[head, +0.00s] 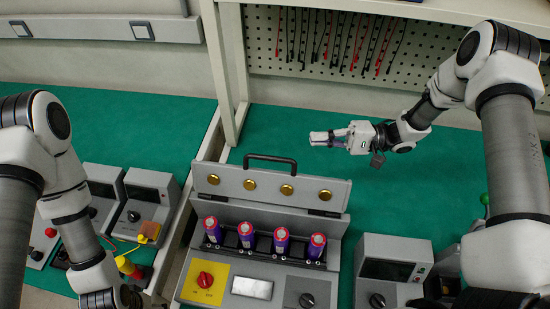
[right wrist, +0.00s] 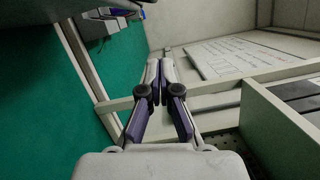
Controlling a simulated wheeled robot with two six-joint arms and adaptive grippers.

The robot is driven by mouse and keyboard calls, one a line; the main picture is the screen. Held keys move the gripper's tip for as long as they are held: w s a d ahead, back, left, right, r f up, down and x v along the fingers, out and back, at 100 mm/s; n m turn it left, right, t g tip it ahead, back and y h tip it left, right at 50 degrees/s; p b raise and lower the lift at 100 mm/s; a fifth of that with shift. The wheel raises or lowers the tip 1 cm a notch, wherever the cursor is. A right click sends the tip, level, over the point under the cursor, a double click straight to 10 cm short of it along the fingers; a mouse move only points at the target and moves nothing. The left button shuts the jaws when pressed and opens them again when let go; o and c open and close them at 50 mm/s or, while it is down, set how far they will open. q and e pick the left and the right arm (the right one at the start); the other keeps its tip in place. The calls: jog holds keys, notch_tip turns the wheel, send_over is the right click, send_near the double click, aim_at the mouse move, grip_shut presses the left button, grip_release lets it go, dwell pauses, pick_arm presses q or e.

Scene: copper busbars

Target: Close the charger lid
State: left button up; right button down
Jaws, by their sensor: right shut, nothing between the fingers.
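The charger (head: 262,267) is a grey box at the lower middle of the head view. Its lid (head: 230,188) stands open and tilted up at the back, with several brass discs on its inner face and a dark handle (head: 270,158) on its upper edge. Several purple batteries with red tops (head: 246,235) stand in a row in the charger. My right gripper (head: 312,138) is shut and empty above the green bench, behind and right of the lid, apart from it. Its closed fingers also show in the right wrist view (right wrist: 160,68). My left arm is at the left; its gripper is out of frame.
A grey instrument (head: 393,268) stands right of the charger, and others (head: 148,205) stand on the left bench. A pegboard (head: 345,40) with hanging leads is behind. A pale post (head: 222,75) rises behind the lid, at left. The green bench (head: 290,120) behind the lid is clear.

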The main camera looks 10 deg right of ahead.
aim_at(269, 178)
pick_arm(q)
jog(key=f+b, duration=0.2)
jog(key=f, duration=0.1)
jog(key=shift+w+f, duration=0.2)
pick_arm(e)
jog(key=s+a, duration=0.1)
jog(key=a, duration=1)
jog(key=shift+s+a+r, duration=0.15)
jog(key=shift+s+a, duration=0.05)
jog(key=shift+s, duration=0.05)
jog(key=shift+w, duration=0.1)
